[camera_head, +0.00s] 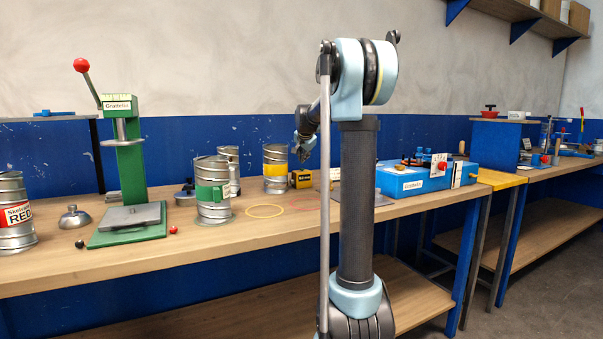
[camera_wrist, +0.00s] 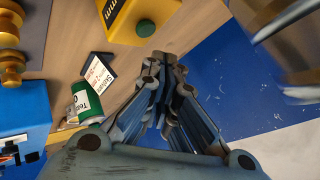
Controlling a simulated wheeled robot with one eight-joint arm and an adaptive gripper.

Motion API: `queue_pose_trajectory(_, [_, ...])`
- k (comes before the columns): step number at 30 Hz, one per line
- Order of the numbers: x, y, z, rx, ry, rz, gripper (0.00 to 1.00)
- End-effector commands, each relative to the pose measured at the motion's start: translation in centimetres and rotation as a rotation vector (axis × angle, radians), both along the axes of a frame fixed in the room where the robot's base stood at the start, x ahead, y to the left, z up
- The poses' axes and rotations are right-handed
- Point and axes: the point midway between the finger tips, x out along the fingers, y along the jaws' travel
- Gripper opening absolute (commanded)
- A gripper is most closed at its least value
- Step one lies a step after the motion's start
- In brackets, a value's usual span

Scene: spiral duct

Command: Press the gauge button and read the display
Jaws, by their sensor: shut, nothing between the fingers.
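The gauge is a small yellow box (camera_head: 302,179) on the bench against the back wall. Its dark front carries text too small to read in the head view. In the wrist view the yellow box (camera_wrist: 128,16) is at the top edge, cut off, with "mm" lettering and a round green button (camera_wrist: 145,28). My gripper (camera_wrist: 165,66) is shut and empty, its fingertips just below the button in the picture; I cannot tell the gap. In the head view my gripper (camera_head: 303,152) hangs above the yellow box. The display reading is not visible.
Metal duct pieces (camera_head: 213,205) stand left of the gauge, beside a green press (camera_head: 130,170) with a red-knobbed lever. A blue machine (camera_head: 415,178) stands to the right. In the wrist view, a small card (camera_wrist: 97,76) and a green-labelled can (camera_wrist: 86,102) lie near my fingers.

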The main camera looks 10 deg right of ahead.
Motion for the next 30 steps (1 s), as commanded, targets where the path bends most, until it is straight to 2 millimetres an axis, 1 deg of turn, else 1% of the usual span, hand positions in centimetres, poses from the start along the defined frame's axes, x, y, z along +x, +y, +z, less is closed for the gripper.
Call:
queue_pose_trajectory(3, [-0.01, 0.01, -0.75, 0.0, 0.0, 0.0, 0.0])
queue_pose_trajectory(9, [-0.04, 0.03, -1.27, 0.0, 0.0, 0.0, 0.0])
queue_pose_trajectory(30, [-0.04, 0.17, -1.26, 0.0, 0.0, 0.002, 0.0])
